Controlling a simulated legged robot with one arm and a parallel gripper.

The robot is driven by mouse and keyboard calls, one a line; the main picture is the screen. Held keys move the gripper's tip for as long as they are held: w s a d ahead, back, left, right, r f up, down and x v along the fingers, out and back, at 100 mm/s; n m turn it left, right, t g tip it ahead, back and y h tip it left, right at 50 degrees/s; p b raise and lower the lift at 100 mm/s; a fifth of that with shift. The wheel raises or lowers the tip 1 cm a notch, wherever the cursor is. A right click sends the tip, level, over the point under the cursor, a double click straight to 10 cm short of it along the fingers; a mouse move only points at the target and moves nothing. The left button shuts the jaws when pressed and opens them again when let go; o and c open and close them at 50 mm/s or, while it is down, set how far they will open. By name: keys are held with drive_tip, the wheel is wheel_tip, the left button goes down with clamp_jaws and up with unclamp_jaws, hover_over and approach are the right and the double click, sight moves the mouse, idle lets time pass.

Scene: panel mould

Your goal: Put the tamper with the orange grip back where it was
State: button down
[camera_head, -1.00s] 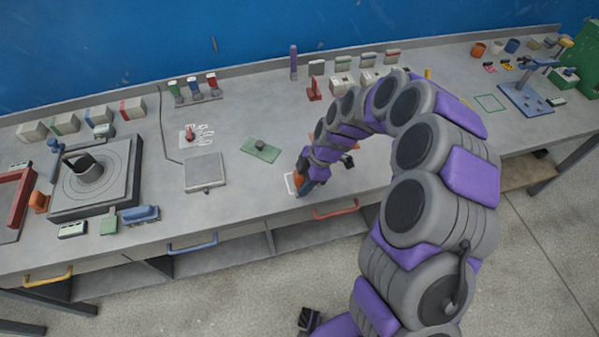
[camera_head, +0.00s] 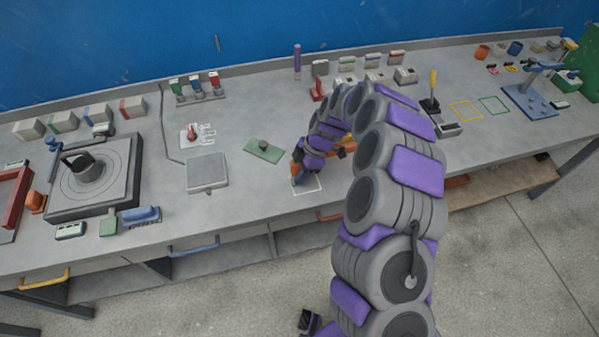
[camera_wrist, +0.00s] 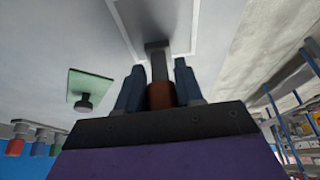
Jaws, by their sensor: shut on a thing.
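My gripper (camera_wrist: 158,82) is shut on the tamper. The tamper's orange-brown grip (camera_wrist: 160,96) sits between the two blue fingers in the wrist view. Its grey shaft and flat foot (camera_wrist: 157,46) extend from the fingers toward the bench top. The foot overlaps one edge of a white outline in the wrist view; I cannot tell if it touches the bench. In the head view my gripper (camera_head: 298,176) is low at the left side of the white outline (camera_head: 318,185), near the bench's front edge. My arm and gripper hide most of the tamper there.
A green plate with a dark knob (camera_head: 263,150) lies left of my gripper, and a grey square plate (camera_head: 206,172) lies farther left. A yellow-handled tool (camera_head: 432,92) stands right of my arm, near a yellow outline (camera_head: 466,111). Bare bench lies between the plates.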

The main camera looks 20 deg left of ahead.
drive_tip(key=shift+d, duration=0.1)
drive_tip(key=c, duration=1.2)
unclamp_jaws()
drive_tip(key=shift+d, duration=0.2)
drive_tip(key=o, duration=0.5)
drive_tip(key=shift+d+r, duration=0.1)
drive_tip(key=shift+d, duration=0.4)
drive_tip(key=shift+c, duration=0.2)
drive_tip(key=shift+a, duration=0.5)
drive_tip(key=shift+w+r, duration=0.1)
drive_tip(key=shift+r, duration=0.2)
drive_tip(key=p+v, duration=0.1)
drive_tip(key=v, duration=1)
drive_tip(key=shift+r, duration=0.15)
